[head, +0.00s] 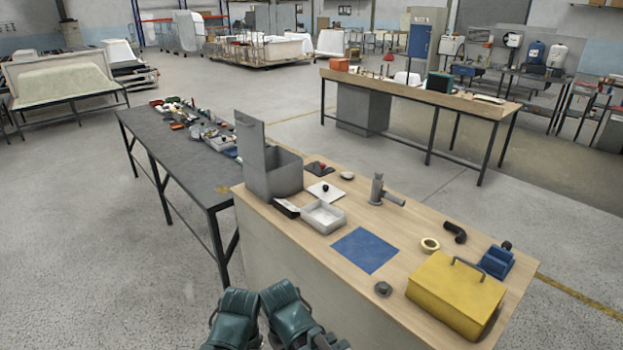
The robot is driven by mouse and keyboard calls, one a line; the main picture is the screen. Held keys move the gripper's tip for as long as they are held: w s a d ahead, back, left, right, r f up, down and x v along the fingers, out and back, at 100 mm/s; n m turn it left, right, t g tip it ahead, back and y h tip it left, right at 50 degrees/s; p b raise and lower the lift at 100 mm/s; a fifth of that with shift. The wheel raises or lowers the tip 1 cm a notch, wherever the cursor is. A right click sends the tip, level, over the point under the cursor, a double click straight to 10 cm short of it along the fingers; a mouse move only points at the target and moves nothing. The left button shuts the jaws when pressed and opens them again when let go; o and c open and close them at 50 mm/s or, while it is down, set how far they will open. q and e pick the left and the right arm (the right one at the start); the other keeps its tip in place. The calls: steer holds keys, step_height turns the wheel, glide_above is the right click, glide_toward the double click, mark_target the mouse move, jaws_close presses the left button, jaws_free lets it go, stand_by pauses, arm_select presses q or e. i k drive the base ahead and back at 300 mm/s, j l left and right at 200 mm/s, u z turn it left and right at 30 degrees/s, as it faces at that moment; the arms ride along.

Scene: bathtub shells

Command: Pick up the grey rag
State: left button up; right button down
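I cannot make out a grey rag for sure in the head view. On the wooden-topped workbench (345,275), a dark flat piece (318,169) lies behind the white plate with a black knob, with a small red thing on it; I cannot tell whether it is cloth. A blue flat sheet (365,250) lies near the bench's front middle. Teal parts of my own arms show at the bottom edge, in front of the bench. Neither gripper's fingers show.
The bench holds a tall grey open box (272,172), a white tray (323,217), a grey pipe fitting (378,190), a yellow case (455,296) and a blue vise-like tool (497,261). A dark table (160,135) with clutter stands left. Concrete floor is open at far left.

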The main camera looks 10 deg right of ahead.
mark_target(347, 174)
steer(key=i+j+z, duration=0.1)
steer(key=i+j, duration=0.15)
steer(key=i+j+z, duration=0.15)
steer(key=j, duration=0.25)
steer(key=i+j+z, duration=0.1)
steer(key=i+j, duration=0.2)
steer(key=i+j+z, duration=0.1)
steer(key=j, duration=0.35)
steer(key=i+j+z, duration=0.15)
steer(key=i+j, duration=0.15)
steer(key=i+j+z, duration=0.1)
steer(key=j, duration=0.4)
steer(key=i+j+z, duration=0.1)
steer(key=i+j, duration=0.15)
steer(key=j, duration=0.2)
steer(key=i+j+z, duration=0.1)
steer(key=j, duration=0.35)
steer(key=i, duration=1.1)
